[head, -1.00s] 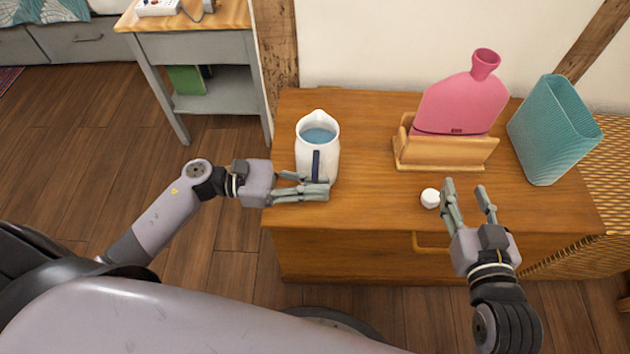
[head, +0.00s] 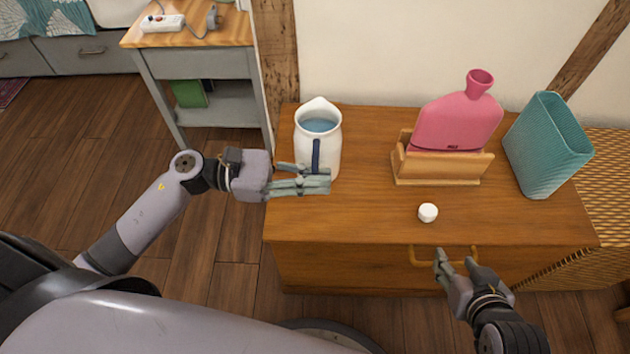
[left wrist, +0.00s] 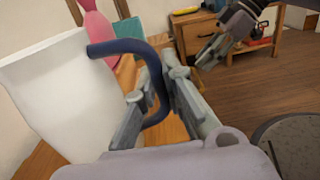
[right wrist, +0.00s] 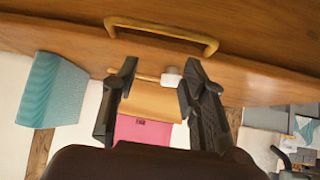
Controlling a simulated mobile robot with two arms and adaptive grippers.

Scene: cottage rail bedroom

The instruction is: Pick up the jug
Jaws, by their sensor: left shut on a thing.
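The jug (head: 304,150) is white with a dark blue handle (head: 317,154) and blue liquid inside. It is upright near the left end of the wooden chest (head: 365,228) and appears raised a little above its top. My left gripper (head: 318,181) is shut on the jug's handle. In the left wrist view the handle (left wrist: 153,62) passes between the fingers, with the white jug body (left wrist: 60,95) beside them. My right gripper (head: 456,257) is open and empty by the chest's front handle. Its spread fingers also show in the right wrist view (right wrist: 158,78).
A small white round object (head: 428,212) lies on the chest top. Behind it, a pink bottle (head: 455,122) stands in a wooden holder (head: 440,168). A teal ribbed vase (head: 545,150) is at the right. A grey side table (head: 197,66) stands left of the chest.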

